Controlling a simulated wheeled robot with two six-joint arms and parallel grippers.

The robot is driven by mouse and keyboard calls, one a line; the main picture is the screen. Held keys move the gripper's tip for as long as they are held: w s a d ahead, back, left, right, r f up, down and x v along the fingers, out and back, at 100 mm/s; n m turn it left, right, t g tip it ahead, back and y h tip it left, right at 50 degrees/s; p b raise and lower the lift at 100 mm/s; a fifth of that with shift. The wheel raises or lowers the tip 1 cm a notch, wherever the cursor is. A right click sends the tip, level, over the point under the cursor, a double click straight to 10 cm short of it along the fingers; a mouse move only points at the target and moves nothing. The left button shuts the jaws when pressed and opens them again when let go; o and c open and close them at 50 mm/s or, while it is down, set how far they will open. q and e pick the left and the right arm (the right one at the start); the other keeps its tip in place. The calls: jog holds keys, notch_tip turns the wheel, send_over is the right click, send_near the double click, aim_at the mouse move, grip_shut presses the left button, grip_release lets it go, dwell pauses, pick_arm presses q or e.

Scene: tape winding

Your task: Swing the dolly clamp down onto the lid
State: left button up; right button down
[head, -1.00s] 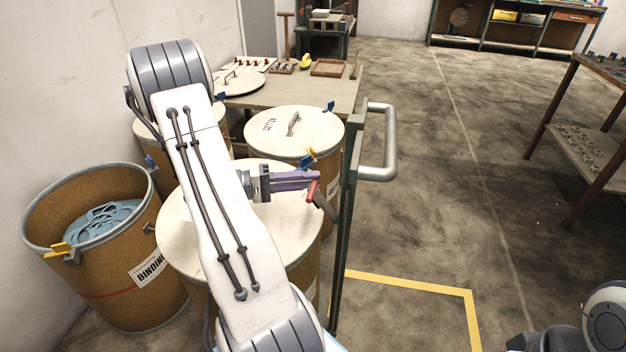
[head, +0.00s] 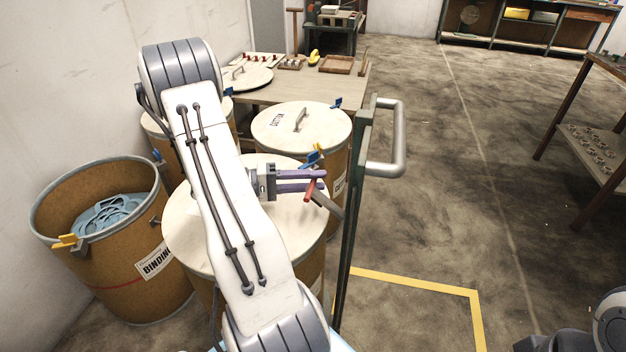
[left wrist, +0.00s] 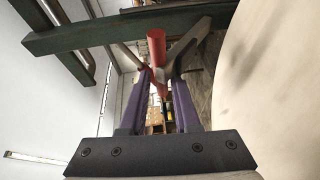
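The dolly clamp has a red grip (head: 313,190) and a grey metal arm (head: 328,206), which reaches toward the green upright at the right of the near drum. The pale round lid (head: 300,228) lies on that drum, partly hidden by my left arm; it also shows at the right of the left wrist view (left wrist: 275,80). My left gripper (head: 322,180) has purple fingers, parted, with the red grip at their tips. In the left wrist view, the red grip (left wrist: 157,50) stands between the fingertips with gaps beside it. The right gripper is out of view.
A green upright (head: 352,215) with a grey push handle (head: 398,140) stands right of the drum. An open drum (head: 125,275) with blue contents stands left. A lidded drum (head: 330,130) stands behind, before a wooden table (head: 315,88).

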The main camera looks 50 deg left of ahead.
pick_arm(q)
jog(key=shift+a+r, duration=0.1)
jog(key=shift+s+a, duration=0.35)
jog(key=shift+s, duration=0.1)
jog(key=p+v, duration=0.1)
jog(key=v, duration=0.8)
jog(key=shift+s, duration=0.2)
